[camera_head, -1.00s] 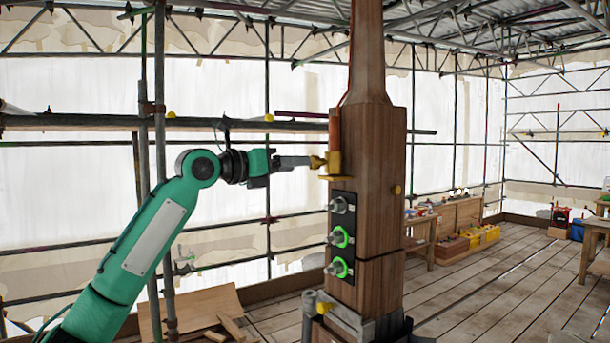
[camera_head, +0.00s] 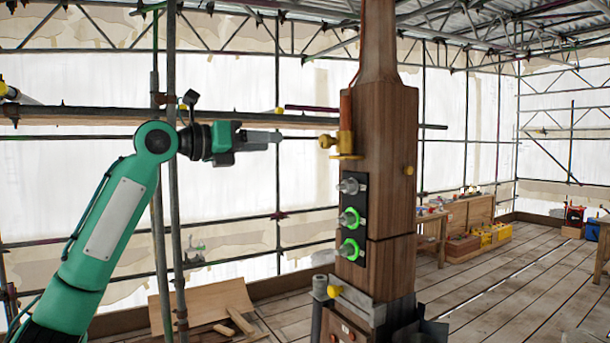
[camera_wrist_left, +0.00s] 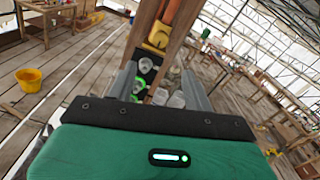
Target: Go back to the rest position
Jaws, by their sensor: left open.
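My left gripper (camera_head: 279,137) is open and empty, held level to the left of the wooden spire post and apart from it. Its two grey fingers also show in the left wrist view (camera_wrist_left: 162,82), with the post between them in the background. The wooden post (camera_head: 385,150) stands upright. On it are a yellow bracket (camera_head: 346,143) with a knob on its left, an orange-brown rod (camera_head: 346,107) above it, and a black panel (camera_head: 352,215) with grey knobs, the lower two ringed in green light. My right gripper is not in view.
Scaffold poles (camera_head: 174,200) stand close behind my left arm. A board and wood pieces (camera_head: 205,305) lie on the floor at lower left. A workbench (camera_head: 465,220) with yellow bins stands at back right. A yellow bucket (camera_wrist_left: 29,80) shows in the wrist view.

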